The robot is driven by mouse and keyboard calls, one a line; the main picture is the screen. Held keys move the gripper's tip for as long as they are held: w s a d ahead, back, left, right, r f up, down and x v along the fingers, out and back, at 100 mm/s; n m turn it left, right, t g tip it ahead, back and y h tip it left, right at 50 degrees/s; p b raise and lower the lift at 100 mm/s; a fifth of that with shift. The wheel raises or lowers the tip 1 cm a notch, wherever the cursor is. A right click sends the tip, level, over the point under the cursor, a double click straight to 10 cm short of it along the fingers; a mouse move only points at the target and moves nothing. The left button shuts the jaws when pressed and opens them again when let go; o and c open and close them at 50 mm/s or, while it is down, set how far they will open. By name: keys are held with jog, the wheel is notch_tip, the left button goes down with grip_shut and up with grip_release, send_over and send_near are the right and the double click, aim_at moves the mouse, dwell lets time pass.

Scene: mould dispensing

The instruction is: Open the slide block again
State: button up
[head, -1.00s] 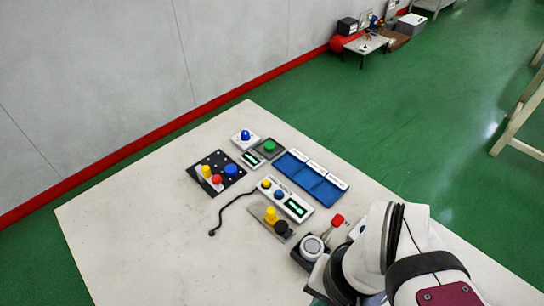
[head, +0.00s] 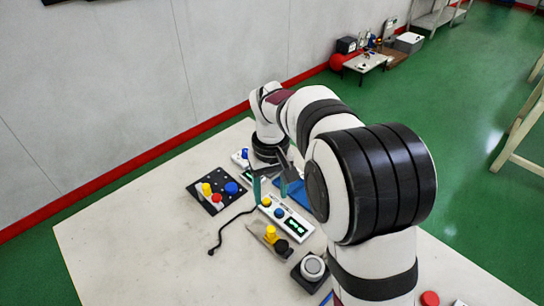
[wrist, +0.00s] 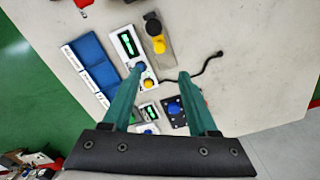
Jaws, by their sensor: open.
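My gripper (head: 270,194) is open and empty above the table, pointing down. In the head view it hangs near the long white panel (head: 298,228) and the blue tray (head: 279,186). In the wrist view its green fingers (wrist: 161,72) are apart, one overlapping the panel's blue knob. No part is clearly marked as the slide block. A grey base (head: 257,228) carries a yellow block (head: 270,232) and a black knob (head: 281,246); the yellow block also shows in the wrist view (wrist: 154,28). A black board (head: 196,186) bears yellow, red and blue knobs, partly hidden in the wrist view.
A black cable (head: 219,236) lies left of the panel. A round grey button (head: 312,267) on a dark base stands near my arm. A small unit with a blue knob (head: 244,153) is partly behind my wrist. The table's left side is bare.

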aim_at(271, 228)
notch_tip(271, 228, down, 16)
jog(key=shift+w+r, duration=0.1)
grip_shut()
dwell(0.4)
dwell(1.1)
